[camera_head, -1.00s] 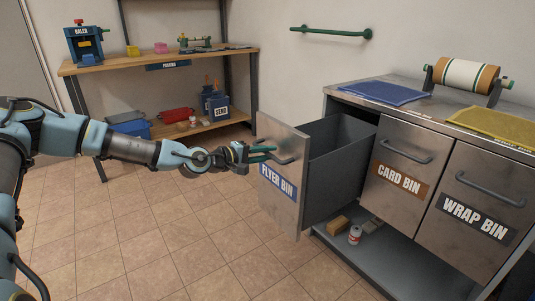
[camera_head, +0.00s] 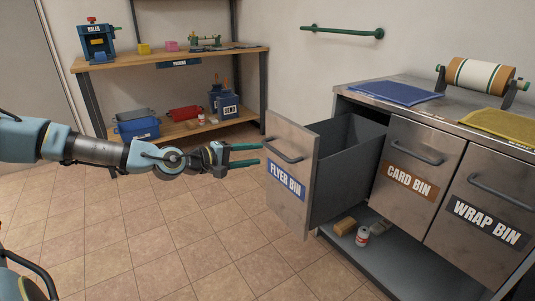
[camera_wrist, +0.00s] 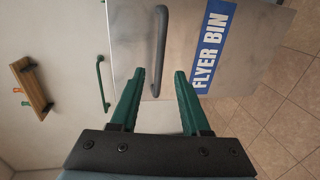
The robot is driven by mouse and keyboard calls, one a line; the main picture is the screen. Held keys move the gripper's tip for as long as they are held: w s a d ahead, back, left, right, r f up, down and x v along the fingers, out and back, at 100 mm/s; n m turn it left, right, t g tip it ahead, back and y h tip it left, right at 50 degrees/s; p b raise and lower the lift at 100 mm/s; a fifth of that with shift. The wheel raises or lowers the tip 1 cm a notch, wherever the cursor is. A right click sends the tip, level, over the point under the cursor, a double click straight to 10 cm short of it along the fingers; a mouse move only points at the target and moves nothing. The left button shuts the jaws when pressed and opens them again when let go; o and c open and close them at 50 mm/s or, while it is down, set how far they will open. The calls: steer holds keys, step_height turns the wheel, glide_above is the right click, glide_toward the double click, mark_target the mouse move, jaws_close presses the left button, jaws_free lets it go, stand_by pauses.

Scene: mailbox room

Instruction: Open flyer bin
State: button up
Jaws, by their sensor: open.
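The flyer bin (camera_head: 292,178) is a steel-fronted drawer with a blue label, pulled well out of the counter; its dark grey box shows behind the front. Its bar handle (camera_head: 284,151) is on the upper part of the front. My gripper (camera_head: 248,154) has green fingers, is open and empty, and is just left of the bin front, apart from the handle. In the wrist view, the open fingers (camera_wrist: 156,75) point at the bin front (camera_wrist: 200,20), with the handle (camera_wrist: 160,50) ahead of them.
The card bin (camera_head: 406,179) and wrap bin (camera_head: 484,224) are shut on the right. A can (camera_head: 362,236) and a small box (camera_head: 344,226) lie on the low shelf under the bins. A wooden packing bench (camera_head: 175,62) stands at the back. The tiled floor at front left is clear.

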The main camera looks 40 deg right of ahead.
steer(key=shift+p+v, duration=0.75)
steer(key=shift+v, duration=0.45)
steer(key=w+a+f+m+t+y, duration=0.1)
steer(key=a+f+m+y, duration=0.1)
steer(key=a+f+y, duration=0.8)
steer(key=w+a+r+t+y, duration=0.1)
steer(key=w+a+r+y, duration=0.15)
steer(key=a, duration=1.35)
steer(key=s+a+r+n+y, duration=0.1)
steer(key=s+a+r+y, duration=0.35)
steer(key=a+r, duration=0.9)
step_height(320, 180, up, 12)
steer(key=s+a+h+p, duration=0.1)
steer(key=s+a+p, duration=0.1)
steer(key=p, duration=1.1)
steer(key=shift+s+h, duration=0.15)
steer(key=shift+h, duration=0.15)
